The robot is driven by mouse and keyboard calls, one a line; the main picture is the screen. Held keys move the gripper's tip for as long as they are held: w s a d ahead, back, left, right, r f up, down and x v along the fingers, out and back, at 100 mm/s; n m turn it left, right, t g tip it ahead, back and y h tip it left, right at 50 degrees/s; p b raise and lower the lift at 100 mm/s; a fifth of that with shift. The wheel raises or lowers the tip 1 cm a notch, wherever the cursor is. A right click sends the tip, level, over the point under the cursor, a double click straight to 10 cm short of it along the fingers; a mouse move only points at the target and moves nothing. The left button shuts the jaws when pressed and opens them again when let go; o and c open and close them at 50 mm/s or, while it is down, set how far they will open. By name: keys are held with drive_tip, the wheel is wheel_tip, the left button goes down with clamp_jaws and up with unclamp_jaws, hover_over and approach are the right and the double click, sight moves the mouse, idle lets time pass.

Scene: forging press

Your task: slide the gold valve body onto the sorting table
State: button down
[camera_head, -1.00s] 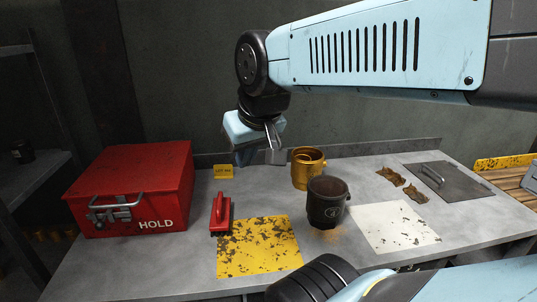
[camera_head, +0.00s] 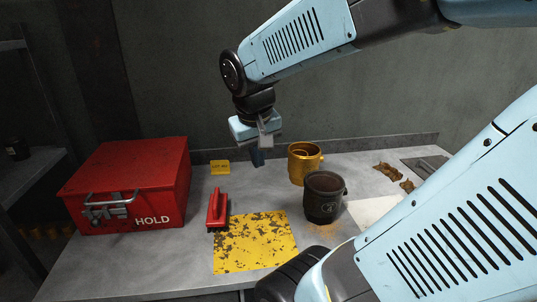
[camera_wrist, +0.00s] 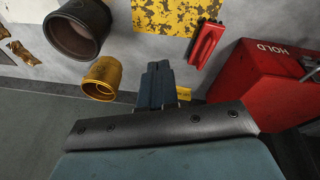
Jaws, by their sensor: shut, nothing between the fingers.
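The gold valve body (camera_head: 303,168) is a hollow cup-like part standing upright at the back of the grey table (camera_head: 150,262). It also shows in the wrist view (camera_wrist: 101,78), left of my fingers. A dark valve body (camera_head: 322,203) stands just in front of it, close to it. My gripper (camera_head: 257,158) is shut and empty, pointing down behind and left of the gold body, apart from it. The fingers also show together in the wrist view (camera_wrist: 157,72). How high the fingertips are above the table is hard to tell.
A red HOLD box (camera_head: 130,185) stands at the left. A red-handled brush (camera_head: 217,208), a yellow tag (camera_head: 219,167) and a worn yellow patch (camera_head: 255,243) lie nearer the middle. Brown scraps (camera_head: 388,171) and a white patch (camera_head: 370,212) are at right, partly behind my arm.

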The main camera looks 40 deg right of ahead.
drive_tip(key=w+d+f+m+g+h, duration=0.1)
drive_tip(key=d+f+g+h, duration=0.25)
drive_tip(key=d, duration=0.55)
drive_tip(key=w+d+f+m+g+h, duration=0.15)
drive_tip(key=d+g+h, duration=0.3)
drive_tip(key=d, duration=0.55)
drive_tip(key=w+d+f+m+g+h, duration=0.1)
drive_tip(key=d+f+m+g+h, duration=0.25)
drive_tip(key=d, duration=0.55)
drive_tip(key=w+a+n+h, duration=0.1)
drive_tip(key=w+a, duration=0.1)
drive_tip(key=w, duration=0.8)
drive_tip(key=w+a+n+h, duration=0.1)
drive_tip(key=w+a, duration=0.1)
drive_tip(key=w, duration=0.8)
wheel_tip(320, 180, down, 9)
drive_tip(key=shift+w+a+r, duration=0.1)
drive_tip(key=shift+a, duration=0.05)
drive_tip(key=shift+f, duration=0.4)
drive_tip(key=shift+s+r, duration=0.1)
drive_tip(key=shift+s, duration=0.4)
